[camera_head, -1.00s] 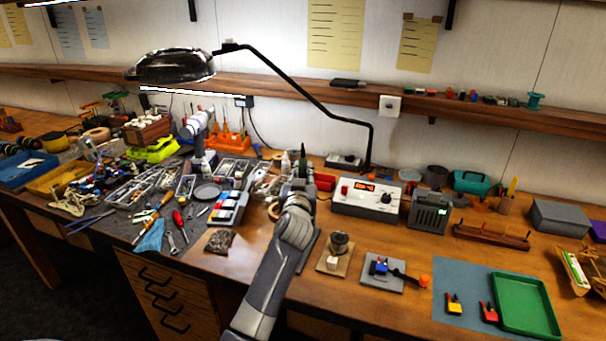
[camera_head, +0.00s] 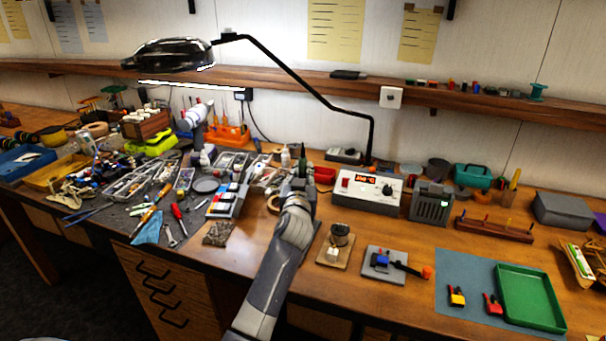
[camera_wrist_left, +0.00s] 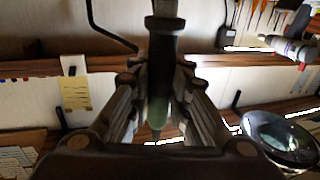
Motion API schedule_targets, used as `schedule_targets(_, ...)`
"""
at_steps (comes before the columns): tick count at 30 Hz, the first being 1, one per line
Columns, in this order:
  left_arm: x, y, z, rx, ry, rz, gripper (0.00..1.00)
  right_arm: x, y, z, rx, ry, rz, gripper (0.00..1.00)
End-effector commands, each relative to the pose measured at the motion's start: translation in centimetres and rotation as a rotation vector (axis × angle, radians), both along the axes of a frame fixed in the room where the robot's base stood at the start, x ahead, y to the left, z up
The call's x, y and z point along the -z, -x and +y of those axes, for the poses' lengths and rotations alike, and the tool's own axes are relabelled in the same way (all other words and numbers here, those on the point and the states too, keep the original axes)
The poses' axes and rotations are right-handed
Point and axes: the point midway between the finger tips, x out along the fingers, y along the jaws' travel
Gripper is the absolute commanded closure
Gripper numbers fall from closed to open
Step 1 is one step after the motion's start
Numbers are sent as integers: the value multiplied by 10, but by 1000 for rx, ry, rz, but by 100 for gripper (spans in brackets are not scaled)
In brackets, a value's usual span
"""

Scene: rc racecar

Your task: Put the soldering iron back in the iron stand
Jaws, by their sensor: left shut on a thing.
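In the head view a dark green upright end of the iron (camera_head: 303,157) shows just above the gripper. The rest of the iron is hidden by the hand. I cannot clearly make out the iron stand; it may be behind my arm. My right gripper is not in view.
A spool on a wooden block (camera_head: 335,257) and a grey plate (camera_head: 373,273) with small parts lie right of my arm. A lamp arm (camera_head: 372,140) rises behind the station. Tools and trays crowd the left.

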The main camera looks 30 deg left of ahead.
Motion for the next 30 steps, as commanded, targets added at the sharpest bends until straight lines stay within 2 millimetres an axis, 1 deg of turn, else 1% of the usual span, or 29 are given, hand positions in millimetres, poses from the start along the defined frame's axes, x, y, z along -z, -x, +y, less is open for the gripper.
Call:
schedule_targets(15,17,0,0,0,0,-1,100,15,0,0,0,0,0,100)
schedule_targets(26,18,0,0,0,0,-1,100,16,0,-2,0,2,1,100)
schedule_targets(27,18,0,0,0,0,-1,76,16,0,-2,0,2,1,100)
schedule_targets(29,18,0,0,0,0,-1,62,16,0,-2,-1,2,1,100)
schedule_targets(30,18,0,0,0,0,-1,59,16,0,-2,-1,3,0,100)
